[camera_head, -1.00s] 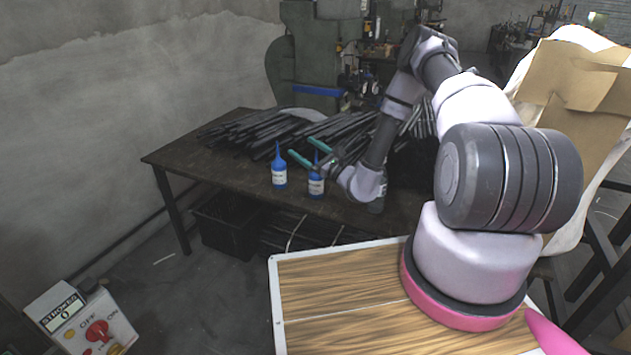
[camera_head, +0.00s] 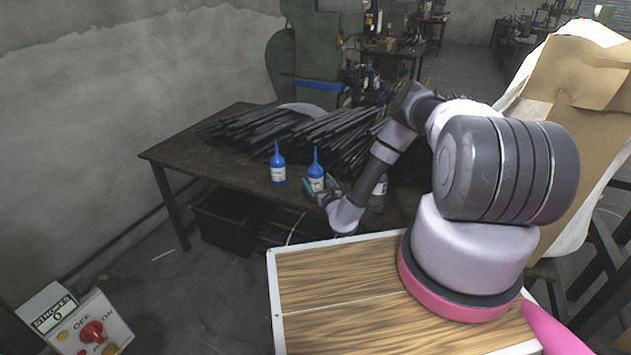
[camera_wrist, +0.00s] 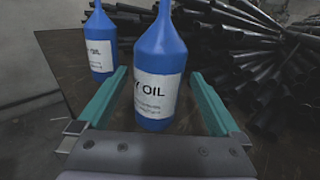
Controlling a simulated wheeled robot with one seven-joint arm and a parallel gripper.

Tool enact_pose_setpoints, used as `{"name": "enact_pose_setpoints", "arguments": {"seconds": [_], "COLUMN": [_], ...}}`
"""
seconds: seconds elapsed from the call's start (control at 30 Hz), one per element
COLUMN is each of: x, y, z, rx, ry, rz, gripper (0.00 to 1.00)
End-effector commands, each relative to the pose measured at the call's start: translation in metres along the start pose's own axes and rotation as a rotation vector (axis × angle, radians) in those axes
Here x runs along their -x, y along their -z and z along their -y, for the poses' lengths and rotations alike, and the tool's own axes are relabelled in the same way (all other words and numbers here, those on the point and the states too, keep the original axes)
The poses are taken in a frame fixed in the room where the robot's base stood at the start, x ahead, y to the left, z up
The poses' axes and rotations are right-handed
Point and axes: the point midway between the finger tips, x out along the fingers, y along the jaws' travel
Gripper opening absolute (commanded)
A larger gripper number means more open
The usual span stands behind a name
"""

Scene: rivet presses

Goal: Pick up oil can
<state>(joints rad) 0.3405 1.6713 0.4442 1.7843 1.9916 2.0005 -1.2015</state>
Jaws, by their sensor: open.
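Two blue oil cans with pointed spouts and white labels stand upright on the dark table. The right oil can (camera_head: 316,171) has my gripper (camera_head: 321,186) right in front of it. In the wrist view this oil can (camera_wrist: 160,75) stands between the two teal fingers of my gripper (camera_wrist: 158,88), which are open on both sides of it. I cannot tell whether either finger touches it. The left oil can (camera_head: 278,168) stands a little to the left, and in the wrist view this left can (camera_wrist: 101,45) is outside the left finger.
Several dark metal rods (camera_head: 300,132) lie piled behind the cans on the dark table (camera_head: 190,158). A grey bottle (camera_head: 379,192) stands to the right of my gripper. A green press (camera_head: 315,55) stands behind the table. A black bin (camera_head: 228,222) is underneath.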

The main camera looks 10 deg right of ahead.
Motion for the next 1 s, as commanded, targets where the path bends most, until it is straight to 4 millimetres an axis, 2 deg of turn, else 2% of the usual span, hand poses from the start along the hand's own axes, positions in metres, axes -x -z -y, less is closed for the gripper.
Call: {"name": "enact_pose_setpoints", "arguments": {"seconds": [0.3,0.6,0.63,0.67,0.8,0.87,0.9,1.0], "x": [-0.044,-0.050,-0.050,-0.050,-0.050,-0.050,-0.050,-0.050], "y": [0.004,0.004,0.004,0.004,0.004,0.004,0.004,0.004], "z": [-0.001,-0.002,-0.002,-0.002,-0.002,-0.002,-0.002,-0.002], "rx": [0.001,-0.002,-0.002,-0.001,-0.001,-0.001,-0.001,-0.001], "ry": [0.001,0.000,0.000,0.000,0.000,0.000,0.000,0.000], "rz": [0.003,0.000,0.000,0.000,0.001,0.001,0.001,0.001], "gripper": [1.00,1.00,0.96,0.85,0.31,0.08,0.00,0.00]}}
